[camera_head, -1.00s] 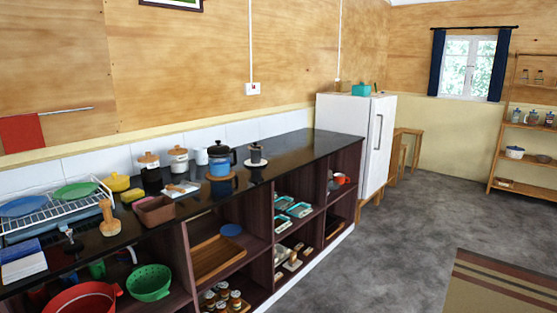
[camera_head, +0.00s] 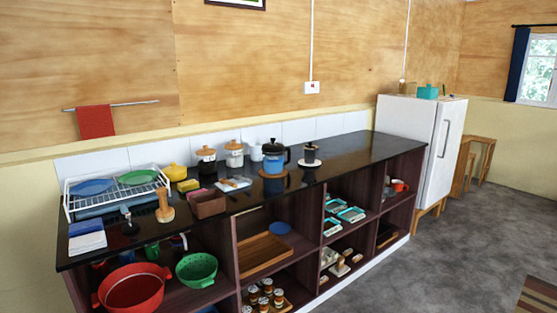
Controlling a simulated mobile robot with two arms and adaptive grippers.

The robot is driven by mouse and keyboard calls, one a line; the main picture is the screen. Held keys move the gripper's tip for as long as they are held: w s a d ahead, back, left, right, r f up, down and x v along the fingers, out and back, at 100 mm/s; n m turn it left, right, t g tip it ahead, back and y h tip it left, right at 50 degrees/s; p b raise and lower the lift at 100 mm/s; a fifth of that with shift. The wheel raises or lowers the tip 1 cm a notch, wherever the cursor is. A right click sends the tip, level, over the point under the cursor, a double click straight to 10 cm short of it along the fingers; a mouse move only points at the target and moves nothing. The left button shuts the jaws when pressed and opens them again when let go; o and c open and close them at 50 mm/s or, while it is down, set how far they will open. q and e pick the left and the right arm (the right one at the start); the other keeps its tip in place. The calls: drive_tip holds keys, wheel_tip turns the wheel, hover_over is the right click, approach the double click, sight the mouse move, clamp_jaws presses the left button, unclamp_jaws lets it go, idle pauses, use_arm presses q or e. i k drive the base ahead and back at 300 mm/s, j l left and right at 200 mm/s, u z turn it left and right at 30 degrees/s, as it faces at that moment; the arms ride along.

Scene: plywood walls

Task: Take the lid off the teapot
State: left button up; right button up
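A blue pot with a black lid and black handle (camera_head: 274,162) stands upright on a round wooden mat on the black counter. It looks most like the teapot, and its lid is on. A small yellow lidded pot (camera_head: 175,173) stands further left on the counter; I cannot tell whether it is a teapot. Neither of my grippers is in view.
The black counter (camera_head: 345,152) runs along the wall, with open shelves below. A dish rack (camera_head: 112,188) is at its left end. Canisters (camera_head: 234,154) and a brown box (camera_head: 207,204) stand near the blue pot. A white fridge (camera_head: 425,130) is at the right.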

sight(266, 148)
drive_tip(key=i+l, duration=1.1)
